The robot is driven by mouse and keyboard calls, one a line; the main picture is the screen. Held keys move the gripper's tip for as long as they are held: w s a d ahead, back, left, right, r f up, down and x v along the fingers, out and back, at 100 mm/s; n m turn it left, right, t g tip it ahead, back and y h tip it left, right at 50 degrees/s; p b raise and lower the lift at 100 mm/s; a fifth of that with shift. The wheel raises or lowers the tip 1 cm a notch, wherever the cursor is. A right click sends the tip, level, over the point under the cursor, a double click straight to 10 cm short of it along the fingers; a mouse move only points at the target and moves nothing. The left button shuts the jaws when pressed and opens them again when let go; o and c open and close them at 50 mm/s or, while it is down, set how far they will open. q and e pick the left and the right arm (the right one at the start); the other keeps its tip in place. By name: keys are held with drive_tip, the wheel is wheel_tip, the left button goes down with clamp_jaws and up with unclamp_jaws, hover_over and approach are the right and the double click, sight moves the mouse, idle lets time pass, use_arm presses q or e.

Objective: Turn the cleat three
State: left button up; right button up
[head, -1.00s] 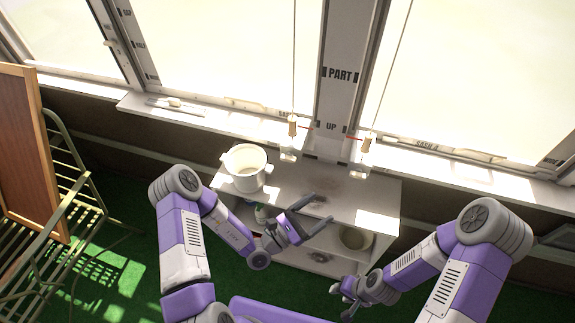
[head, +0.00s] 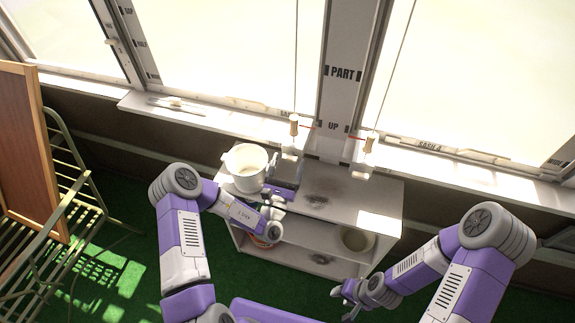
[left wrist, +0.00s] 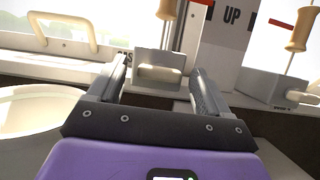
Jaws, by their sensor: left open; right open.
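Two small pale cleats show below the window post: a left cleat (head: 291,154) and a right cleat (head: 360,170), each under a cord with a wooden pull. I cannot read which is numbered three. My left gripper (head: 288,170) is open over the back of the shelf unit, just in front of the left cleat. In the left wrist view, the left cleat (left wrist: 160,73) appears between the open fingers (left wrist: 160,85), apart from them. The right cleat (left wrist: 287,93) is at the right edge. My right gripper (head: 346,298) is open and empty, low at the front.
A white pot (head: 246,165) stands on the shelf unit (head: 340,197), close to the left of my left gripper. The window sill (head: 215,118) runs behind. Wooden pulls (head: 294,125) hang on cords above the cleats. A green metal chair (head: 75,190) stands far left.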

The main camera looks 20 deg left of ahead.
use_arm(q)
drive_tip(key=shift+c, duration=0.2)
drive_tip(key=c, duration=1)
